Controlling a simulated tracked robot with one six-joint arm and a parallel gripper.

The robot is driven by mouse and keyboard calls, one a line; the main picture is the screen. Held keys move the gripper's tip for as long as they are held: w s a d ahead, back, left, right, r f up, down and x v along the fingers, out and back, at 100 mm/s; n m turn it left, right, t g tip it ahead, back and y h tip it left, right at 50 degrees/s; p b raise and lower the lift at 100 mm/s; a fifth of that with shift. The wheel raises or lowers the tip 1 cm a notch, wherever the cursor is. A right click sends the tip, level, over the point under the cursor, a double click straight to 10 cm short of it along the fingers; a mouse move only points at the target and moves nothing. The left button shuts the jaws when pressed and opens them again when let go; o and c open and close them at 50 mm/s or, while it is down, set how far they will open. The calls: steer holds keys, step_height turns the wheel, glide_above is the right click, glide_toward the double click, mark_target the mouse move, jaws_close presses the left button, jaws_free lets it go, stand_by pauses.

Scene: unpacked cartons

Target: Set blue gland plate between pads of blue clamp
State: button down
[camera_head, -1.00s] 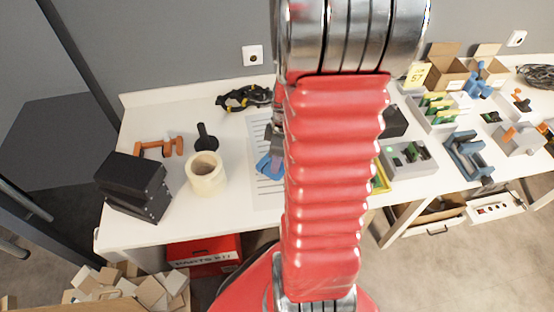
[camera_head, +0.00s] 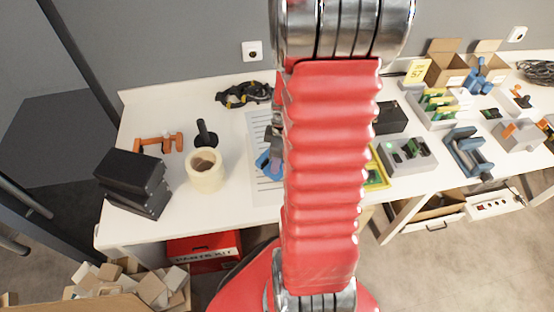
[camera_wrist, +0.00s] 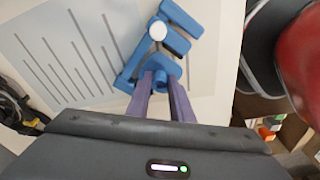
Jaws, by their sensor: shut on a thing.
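My gripper (camera_wrist: 160,80) has purple fingers closed on a small blue piece (camera_wrist: 163,66), which looks like the blue gland plate; the fingers hide part of it. Right beyond it in the wrist view is a larger blue thing with parallel bars (camera_wrist: 182,17), a dark strip and a white round disc, probably the blue clamp. It lies on the striped sheet. The held piece overlaps it in view; I cannot tell whether they touch or whether the piece is between pads. In the head view blue parts (camera_head: 265,162) show left of my red arm, which hides most of the gripper.
A cream tape roll (camera_head: 205,172), black boxes (camera_head: 135,183) and an orange clamp (camera_head: 158,143) stand left. On the right are a grey tray (camera_head: 407,157), another blue holder (camera_head: 467,152) and open cartons (camera_head: 446,67). The striped sheet (camera_wrist: 60,50) has bare room.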

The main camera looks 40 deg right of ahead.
steer(key=shift+f, duration=1.1)
steer(key=c, duration=1.5)
jaws_free()
steer(key=shift+r, duration=0.1)
steer(key=shift+r, duration=4.45)
